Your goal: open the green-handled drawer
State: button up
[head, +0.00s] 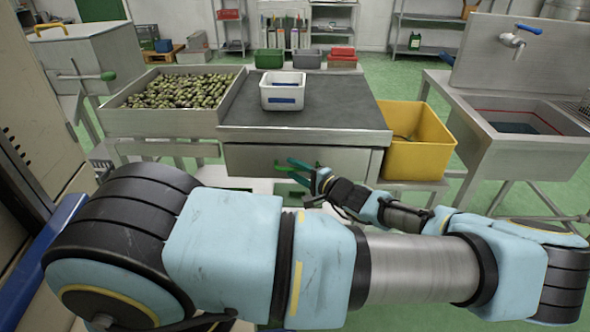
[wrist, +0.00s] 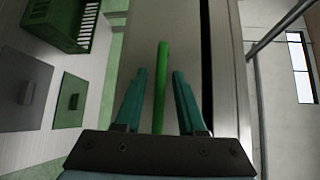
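The drawer (head: 245,160) is a wide grey metal front under the dark-topped bench, and it looks shut. Its green handle (wrist: 162,85) is a straight bar, partly hidden by my fingers in the head view. My gripper (wrist: 156,78) has two teal fingers, one on each side of the bar. A gap shows between each finger and the handle, so the gripper is open around it and not clamped. In the head view my gripper (head: 291,170) is in front of the drawer, reaching in from the right.
A yellow bin (head: 418,150) stands right of the drawer, close to my forearm. A white tub (head: 283,95) sits on the bench (head: 345,105), beside an olive tray (head: 145,119). A sink (head: 530,125) stands at right. A green crate (wrist: 62,22) shows in the wrist view.

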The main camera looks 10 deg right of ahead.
grip_shut()
dwell(1.2)
